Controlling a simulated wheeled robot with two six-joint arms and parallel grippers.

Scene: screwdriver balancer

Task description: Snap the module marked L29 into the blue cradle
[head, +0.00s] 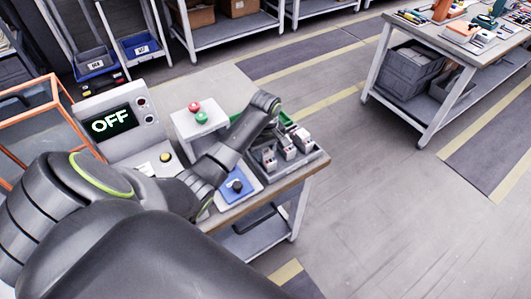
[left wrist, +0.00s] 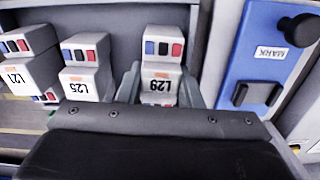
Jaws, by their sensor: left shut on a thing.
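The module marked L29 (left wrist: 162,68) is a white-grey block with blue, dark and red patches on top. In the left wrist view it stands between the two fingers of my left gripper (left wrist: 163,88), which is shut on it. Its label shows upside down. It is in line with the modules in the grey tray; I cannot tell whether it is lifted. In the head view my left arm reaches over the tray and hides most of the gripper. A blue unit (left wrist: 246,65) with a dark holder, a black knob and a MARK label is beside the tray; it also shows in the head view (head: 249,184). My right gripper is out of view.
Modules L25 (left wrist: 86,66) and L21 (left wrist: 28,60) stand beside L29 in the grey tray (head: 310,160). A panel reading OFF (head: 112,122) and a white box with red and green buttons (head: 200,122) stand on the bench. Open floor lies to the right.

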